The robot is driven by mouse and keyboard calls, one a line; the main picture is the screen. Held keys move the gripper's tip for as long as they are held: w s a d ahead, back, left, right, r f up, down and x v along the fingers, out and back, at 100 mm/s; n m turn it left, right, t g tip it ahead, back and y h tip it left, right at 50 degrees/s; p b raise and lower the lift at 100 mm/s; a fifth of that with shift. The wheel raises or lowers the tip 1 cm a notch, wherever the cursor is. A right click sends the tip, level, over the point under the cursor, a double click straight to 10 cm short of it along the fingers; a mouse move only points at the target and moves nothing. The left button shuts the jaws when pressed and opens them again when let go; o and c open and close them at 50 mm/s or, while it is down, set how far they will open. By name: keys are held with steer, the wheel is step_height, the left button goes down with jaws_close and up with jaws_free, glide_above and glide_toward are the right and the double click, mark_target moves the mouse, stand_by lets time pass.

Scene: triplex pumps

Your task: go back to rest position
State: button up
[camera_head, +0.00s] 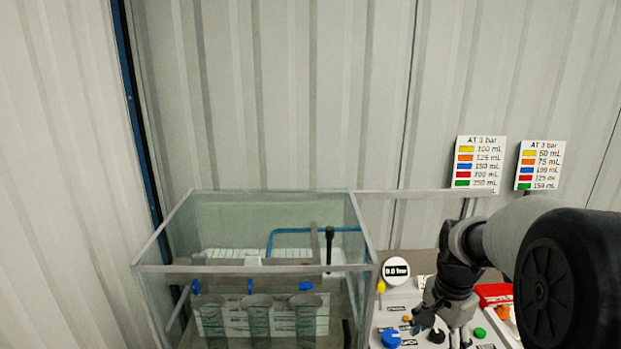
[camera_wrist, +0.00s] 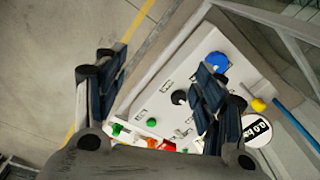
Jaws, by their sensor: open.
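My gripper (camera_wrist: 158,72) is open and empty in the wrist view, its two dark fingers spread wide. In the head view my gripper (camera_head: 445,330) hangs at the lower right, fingers pointing down over the white control panel (camera_head: 398,306). The panel also shows in the wrist view (camera_wrist: 175,88). It bears a blue knob (camera_head: 391,338), a black knob (camera_head: 436,336) and a green button (camera_head: 480,332). The wrist view shows the blue knob (camera_wrist: 216,61) and the black knob (camera_wrist: 179,97) near the right finger. I cannot tell the exact height of the fingertips above the panel.
A clear-walled tank (camera_head: 254,268) with several cylinders stands left of the panel. A round gauge (camera_head: 396,268) and a yellow part (camera_head: 381,287) sit at the panel's back left. Two label signs (camera_head: 479,163) (camera_head: 540,165) stand behind. Bare floor (camera_wrist: 45,60) lies left in the wrist view.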

steer(key=s+a+r+n+t+b, duration=0.1)
steer(key=s+a+r+n, duration=0.1)
steer(key=s, duration=0.6)
steer(key=s+a+r+n+t+b, duration=0.1)
steer(key=s+a+r+n, duration=0.1)
steer(key=s+a+n, duration=0.3)
steer(key=s+a+r+n+t+b, duration=0.1)
steer(key=s+a+n, duration=0.3)
steer(key=s, duration=0.7)
steer(key=shift+r+n+t, duration=0.5)
steer(key=shift+r+n, duration=0.35)
steer(key=shift+n, duration=0.05)
